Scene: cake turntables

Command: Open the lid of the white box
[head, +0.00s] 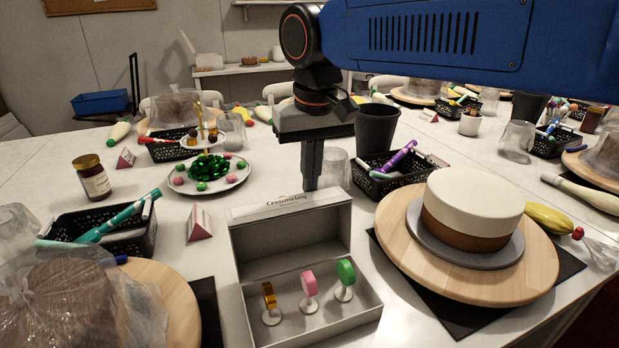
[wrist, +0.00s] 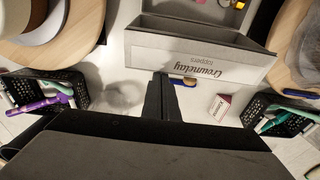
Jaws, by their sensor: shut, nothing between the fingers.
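The white box (head: 315,325) stands on the table in the head view, its lid (head: 290,235) raised at the back, roughly upright. Inside are a gold topper (head: 269,297), a pink topper (head: 309,284) and a green topper (head: 346,273) on white stands. My gripper (head: 312,182) is shut and empty, pointing down just behind the lid's top edge. In the wrist view, my gripper (wrist: 162,78) is close to the lettered outer face of the lid (wrist: 195,62); I cannot tell whether they touch. The box's inside (wrist: 190,8) is partly cut off at the top.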

